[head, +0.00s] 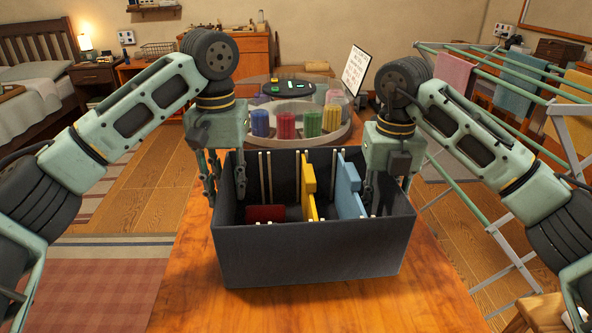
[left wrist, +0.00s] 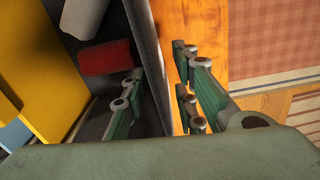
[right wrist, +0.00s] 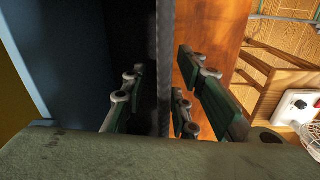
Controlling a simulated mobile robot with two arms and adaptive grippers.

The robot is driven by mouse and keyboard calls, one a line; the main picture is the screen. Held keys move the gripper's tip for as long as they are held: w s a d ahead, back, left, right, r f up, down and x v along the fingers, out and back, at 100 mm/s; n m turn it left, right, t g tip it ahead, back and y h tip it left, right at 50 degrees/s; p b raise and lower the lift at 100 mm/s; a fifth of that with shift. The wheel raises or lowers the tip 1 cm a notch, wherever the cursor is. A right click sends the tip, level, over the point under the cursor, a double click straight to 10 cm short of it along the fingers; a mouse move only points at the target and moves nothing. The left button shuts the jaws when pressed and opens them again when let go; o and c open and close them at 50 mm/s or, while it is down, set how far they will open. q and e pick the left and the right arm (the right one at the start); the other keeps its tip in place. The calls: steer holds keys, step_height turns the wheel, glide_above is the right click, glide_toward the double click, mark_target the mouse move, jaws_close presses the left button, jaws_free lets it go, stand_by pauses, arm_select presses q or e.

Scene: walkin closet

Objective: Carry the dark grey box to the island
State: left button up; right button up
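The dark grey box (head: 312,255) stands open-topped on a wooden surface (head: 190,305), close in front of me. Inside are upright pale rods, a yellow divider (head: 309,190), a blue divider (head: 350,190) and a dark red item (head: 265,213). My left gripper (head: 222,175) is open astride the box's left wall (left wrist: 150,55), with fingers inside and outside and a gap showing in the left wrist view. My right gripper (head: 390,190) is open astride the right wall (right wrist: 166,60), with gaps on both sides. The box's underside is hidden.
Behind the box is a round tray (head: 300,136) with coloured cylinders, below a dark disc (head: 288,88). A white card (head: 356,70) stands behind. A drying rack (head: 480,150) with towels is at right. A bed (head: 35,85) and rug (head: 90,295) are at left.

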arm_select(q)
step_height(320, 180, up, 10)
steer(key=shift+d+f, duration=0.1)
steer(key=shift+f, duration=0.1)
steer(key=shift+r, duration=0.15)
arm_select(e)
steer(key=shift+r, duration=0.15)
step_height(320, 180, up, 12)
steer(key=shift+f, duration=0.1)
steer(key=shift+f, duration=0.1)
